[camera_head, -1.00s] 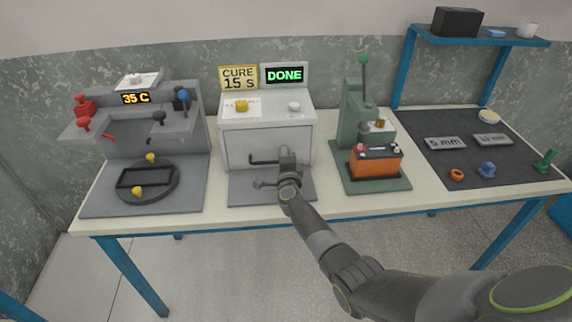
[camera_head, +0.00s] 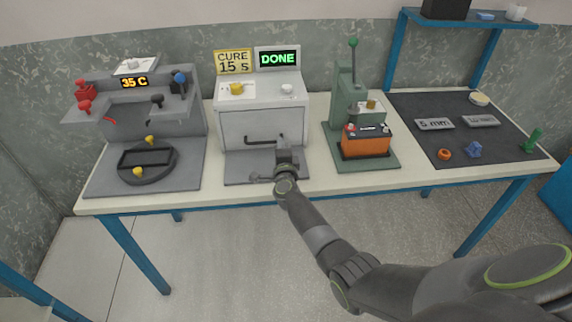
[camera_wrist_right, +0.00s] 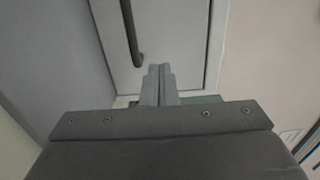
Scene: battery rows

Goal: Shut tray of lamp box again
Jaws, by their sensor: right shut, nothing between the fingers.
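The lamp box (camera_head: 262,100) is a light grey box with a yellow knob and a white knob on top. Its front tray panel (camera_head: 240,128) looks flush with the box, with a dark bar handle (camera_head: 250,139) across it. My right gripper (camera_head: 284,157) is shut and empty in front of the panel, near the right end of the handle. In the right wrist view the closed fingers (camera_wrist_right: 159,82) point at the panel, beside the lower end of the handle (camera_wrist_right: 131,35). Whether the fingertips touch the panel cannot be told. My left gripper is out of view.
A "DONE" display (camera_head: 278,58) and a "CURE 15 S" sign (camera_head: 234,62) stand behind the box. A grey station with a round fixture (camera_head: 148,161) is at left. A green press with an orange battery (camera_head: 366,143) is at right, close to my arm's side.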

